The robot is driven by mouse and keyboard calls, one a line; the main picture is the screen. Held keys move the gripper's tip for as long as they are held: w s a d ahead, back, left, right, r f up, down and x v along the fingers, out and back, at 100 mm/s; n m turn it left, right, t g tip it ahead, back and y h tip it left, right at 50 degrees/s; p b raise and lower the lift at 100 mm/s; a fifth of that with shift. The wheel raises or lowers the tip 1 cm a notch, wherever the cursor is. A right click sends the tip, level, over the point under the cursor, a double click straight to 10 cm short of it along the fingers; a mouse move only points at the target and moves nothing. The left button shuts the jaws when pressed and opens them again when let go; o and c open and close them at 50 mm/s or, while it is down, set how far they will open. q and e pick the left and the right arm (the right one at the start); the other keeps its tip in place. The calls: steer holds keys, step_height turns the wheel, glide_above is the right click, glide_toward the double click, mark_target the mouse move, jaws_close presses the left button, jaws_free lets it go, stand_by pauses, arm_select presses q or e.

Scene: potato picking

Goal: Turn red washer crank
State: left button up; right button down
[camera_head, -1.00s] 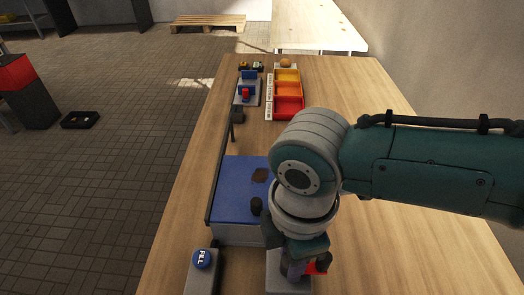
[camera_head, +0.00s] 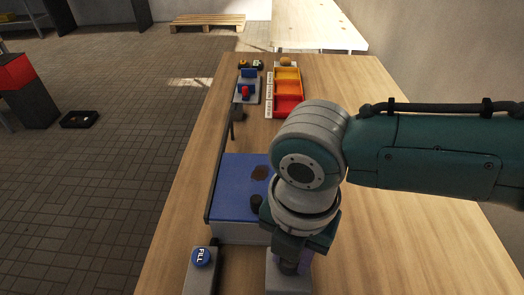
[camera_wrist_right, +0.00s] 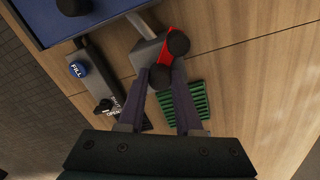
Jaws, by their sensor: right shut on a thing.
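The red washer crank (camera_wrist_right: 166,47) shows in the right wrist view as a short red bar on a grey block, with a black knob at each end. My right gripper (camera_wrist_right: 159,80) is shut on the nearer black knob of the crank, which sits between its two dark fingertips. In the head view the right gripper (camera_head: 292,268) is low in the picture, over the grey block (camera_head: 288,282), and its wrist hides the crank. My left gripper is not in view.
A blue-topped box (camera_head: 238,180) stands left of the gripper, with a FILL button (camera_head: 201,257) nearer. A green slatted piece (camera_wrist_right: 190,101) lies near the fingers. Red and orange bins (camera_head: 287,105) stand farther back. The table's right side is clear.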

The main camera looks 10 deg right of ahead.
steer(key=shift+n, duration=0.7)
steer(key=c, duration=0.6)
jaws_free()
steer(key=shift+r, duration=0.1)
step_height(320, 180, up, 10)
steer(key=shift+f+p, duration=0.1)
steer(key=shift+p, duration=0.25)
